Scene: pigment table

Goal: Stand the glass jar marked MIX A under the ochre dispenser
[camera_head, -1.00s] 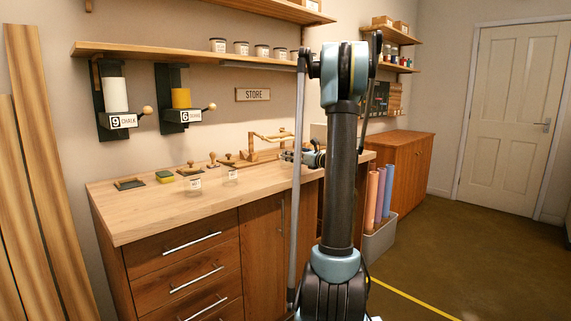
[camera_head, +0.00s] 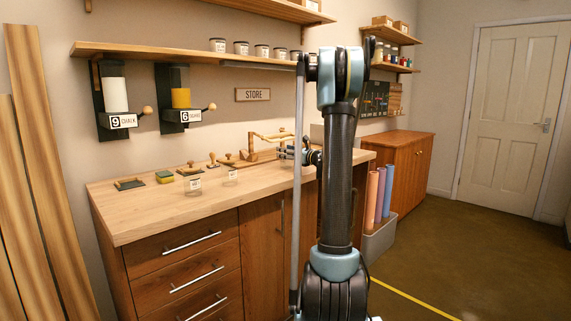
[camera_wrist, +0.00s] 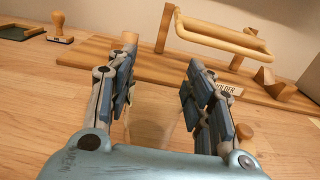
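Two small glass jars with white labels stand on the counter in the head view, one front left (camera_head: 193,187) and one to its right (camera_head: 231,176). Their lettering is too small to read, so I cannot tell which is MIX A. The ochre dispenser (camera_head: 181,99), numbered 6, hangs on the wall above the counter's back left. My gripper (camera_head: 284,153) is over the counter, right of both jars. In the wrist view its two fingers (camera_wrist: 158,100) are apart, with only a faint, pale, glass-like shape between them. I cannot tell whether that is a jar.
A chalk dispenser (camera_head: 115,100), numbered 9, hangs left of the ochre one. A wooden rack with a rail (camera_wrist: 222,35) on a board stands close beyond my fingers. A stamp (camera_wrist: 59,28) and a sponge (camera_head: 164,176) lie on the counter (camera_head: 140,217). Its front left is clear.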

